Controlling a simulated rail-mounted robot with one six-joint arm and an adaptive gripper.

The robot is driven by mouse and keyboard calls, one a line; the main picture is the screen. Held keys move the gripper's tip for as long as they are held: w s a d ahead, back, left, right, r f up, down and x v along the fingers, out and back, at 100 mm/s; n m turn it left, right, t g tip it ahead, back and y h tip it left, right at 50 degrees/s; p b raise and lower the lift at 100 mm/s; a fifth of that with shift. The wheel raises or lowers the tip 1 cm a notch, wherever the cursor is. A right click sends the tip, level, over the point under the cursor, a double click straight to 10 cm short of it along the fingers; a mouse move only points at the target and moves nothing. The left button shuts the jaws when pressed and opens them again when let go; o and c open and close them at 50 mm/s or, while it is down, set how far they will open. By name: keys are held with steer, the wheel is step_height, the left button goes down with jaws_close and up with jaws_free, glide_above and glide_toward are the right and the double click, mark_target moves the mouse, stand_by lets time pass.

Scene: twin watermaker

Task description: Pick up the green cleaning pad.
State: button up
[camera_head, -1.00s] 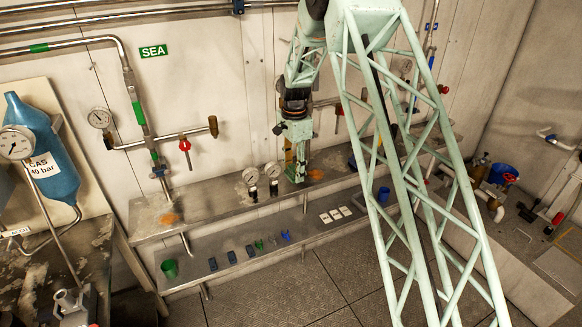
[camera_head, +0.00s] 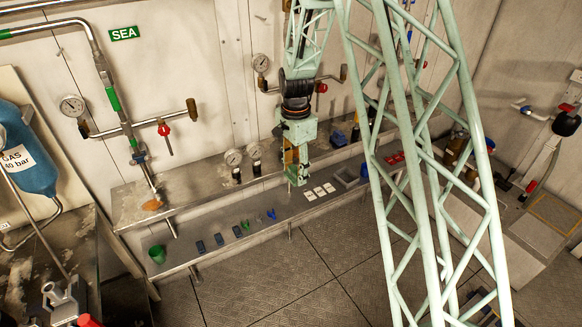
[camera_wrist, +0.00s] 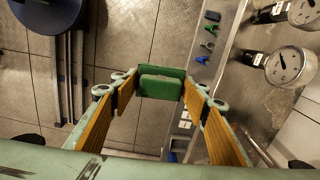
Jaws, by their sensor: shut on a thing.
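The green cleaning pad (camera_wrist: 160,84) is between the two orange-lined fingers of my gripper (camera_wrist: 160,92) in the wrist view. The fingers press it from both sides, and it hangs clear of the floor beyond it. In the head view my gripper (camera_head: 296,170) points down in front of the steel bench, over the lower shelf, just left of the white squares. The pad cannot be made out clearly there.
The lower shelf (camera_head: 180,262) holds a green cup (camera_head: 157,254), dark blocks (camera_head: 201,247), small green and blue clips (camera_head: 271,214) and white squares (camera_head: 319,192). Gauges (camera_head: 233,157) stand on the upper bench, left of my gripper. The floor in front is clear.

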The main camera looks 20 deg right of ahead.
steer(key=shift+s, duration=0.25)
stand_by(0.4)
steer(key=shift+o, duration=0.9)
steer(key=shift+c, duration=0.5)
